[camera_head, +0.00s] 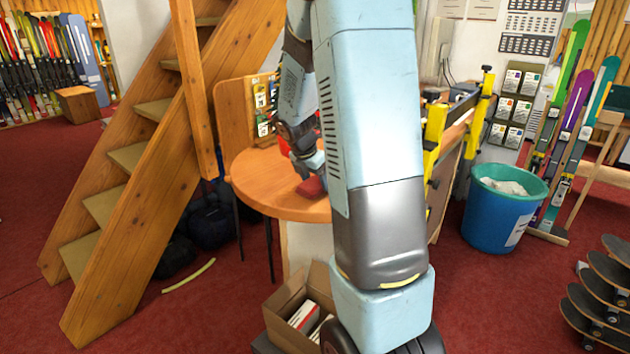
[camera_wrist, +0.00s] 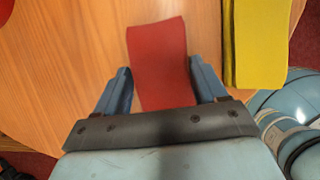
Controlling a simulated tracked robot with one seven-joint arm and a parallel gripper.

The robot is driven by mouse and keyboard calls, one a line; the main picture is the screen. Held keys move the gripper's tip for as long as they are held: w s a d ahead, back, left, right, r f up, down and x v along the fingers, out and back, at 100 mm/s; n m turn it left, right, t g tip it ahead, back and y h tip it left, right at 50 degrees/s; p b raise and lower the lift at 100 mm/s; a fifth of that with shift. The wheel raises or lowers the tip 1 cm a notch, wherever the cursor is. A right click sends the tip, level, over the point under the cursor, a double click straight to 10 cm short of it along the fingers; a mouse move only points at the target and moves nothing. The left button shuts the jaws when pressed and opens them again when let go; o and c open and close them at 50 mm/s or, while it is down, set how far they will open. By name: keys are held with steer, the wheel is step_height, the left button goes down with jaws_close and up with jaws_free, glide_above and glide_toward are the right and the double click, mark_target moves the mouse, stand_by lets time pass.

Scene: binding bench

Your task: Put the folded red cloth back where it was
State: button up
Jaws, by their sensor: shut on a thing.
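The folded red cloth (camera_wrist: 158,60) is between the fingers of my gripper (camera_wrist: 160,88) in the wrist view, and the gripper is shut on it. The cloth reaches out past the fingertips over the round wooden table (camera_wrist: 85,50). In the head view a part of the red cloth (camera_head: 311,187) shows at the table's (camera_head: 262,192) right side, beside my arm. My arm hides much of the table and the gripper there. I cannot tell whether the cloth touches the table top.
A yellow object (camera_wrist: 262,45) lies right of the cloth in the wrist view. Another red thing (camera_wrist: 5,10) shows at its top left corner. In the head view a wooden staircase (camera_head: 150,170) stands left of the table, an open cardboard box (camera_head: 285,318) below it, a teal bin (camera_head: 500,225) to the right.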

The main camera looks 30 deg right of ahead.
steer(key=shift+f, duration=0.2)
steer(key=o, duration=0.9)
steer(key=shift+o, duration=0.2)
steer(key=v, duration=1.2)
steer(key=s+a+r+m+t+y, duration=0.1)
steer(key=s+a+r+m, duration=0.1)
steer(key=s+a+m, duration=0.2)
steer(key=s+a+r+m+t+y, duration=0.1)
steer(key=s+a+r+m, duration=0.2)
steer(key=s+m, duration=0.7)
steer(key=s+a+r+m+t+y, duration=0.2)
steer(key=s+a+r+m, duration=0.1)
steer(key=s+a+m, duration=0.4)
steer(key=s+m, duration=0.1)
steer(key=s, duration=0.2)
steer(key=shift+a, duration=0.15)
